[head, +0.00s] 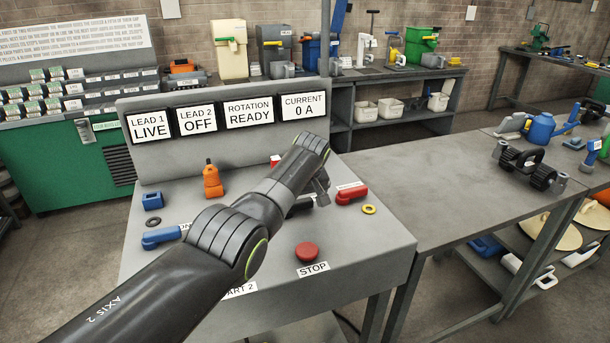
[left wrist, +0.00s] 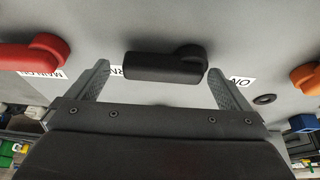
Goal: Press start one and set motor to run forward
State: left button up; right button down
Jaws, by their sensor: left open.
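The grey console (head: 345,240) carries the controls. A black lever switch (left wrist: 165,66) lies between the spread fingers of my open left gripper (left wrist: 158,74) in the left wrist view. I cannot tell whether the fingers touch it; its labels are partly covered. In the head view my arm hides most of the black lever (head: 300,206), and only a finger of the gripper shows. The start one button is hidden, and only part of a "START 2" label (head: 242,290) shows. The display reads rotation ready (head: 249,112), lead 1 live (head: 149,127), lead 2 off and current 0 A. My right gripper is out of view.
A red lever (head: 352,194) and yellow ring (head: 369,209) sit right of the black lever. A red stop button (head: 307,251) is in front. A blue lever (head: 162,238), an orange device (head: 212,180) and a blue block (head: 152,201) stand left. A grey table (head: 420,165) adjoins on the right.

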pick_arm(q)
jog(key=shift+p+v, duration=0.5)
jog(key=shift+v, duration=0.35)
jog(key=b+v, duration=0.1)
jog(key=v, duration=1.4)
jog(key=shift+s, duration=0.15)
